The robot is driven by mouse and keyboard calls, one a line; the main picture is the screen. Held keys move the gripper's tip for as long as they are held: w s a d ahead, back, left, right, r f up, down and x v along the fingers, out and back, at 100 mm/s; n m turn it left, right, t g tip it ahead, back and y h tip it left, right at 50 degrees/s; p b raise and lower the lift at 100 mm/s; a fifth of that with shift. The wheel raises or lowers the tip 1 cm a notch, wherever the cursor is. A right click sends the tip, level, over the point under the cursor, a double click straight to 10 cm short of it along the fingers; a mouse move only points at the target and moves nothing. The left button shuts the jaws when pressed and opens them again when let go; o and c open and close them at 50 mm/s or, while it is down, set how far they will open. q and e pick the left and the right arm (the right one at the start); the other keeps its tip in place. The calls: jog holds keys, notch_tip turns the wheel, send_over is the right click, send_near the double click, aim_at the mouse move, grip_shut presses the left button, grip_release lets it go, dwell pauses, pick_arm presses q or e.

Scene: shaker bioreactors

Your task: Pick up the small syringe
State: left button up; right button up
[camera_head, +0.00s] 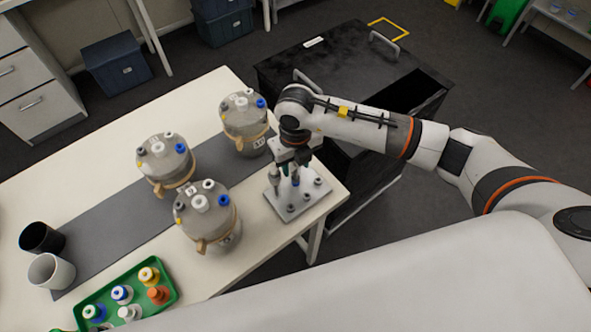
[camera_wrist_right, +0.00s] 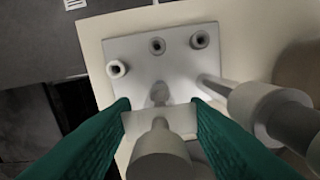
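My right gripper (camera_head: 290,168) points down over a light grey metal stand plate (camera_head: 302,208) at the table's right end. In the right wrist view its two green fingers (camera_wrist_right: 160,108) stand apart on either side of a small syringe (camera_wrist_right: 161,152). The syringe's grey plunger end faces the camera, and its pale flange spans the gap. I cannot tell whether the fingers touch the flange. A larger syringe-like piece (camera_wrist_right: 270,108) stands close to the right of the right finger. The arm hides part of the stand in the head view. My left gripper is not clearly in view.
Three lidded grey vessels (camera_head: 244,122), (camera_head: 165,160), (camera_head: 207,212) stand left of the stand. A green tray (camera_head: 84,308) of capped bottles and two cups (camera_head: 50,272), (camera_head: 40,240) are at lower left. A black cabinet (camera_head: 340,70) stands behind the table.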

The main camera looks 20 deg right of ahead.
jog(key=shift+r, duration=0.15)
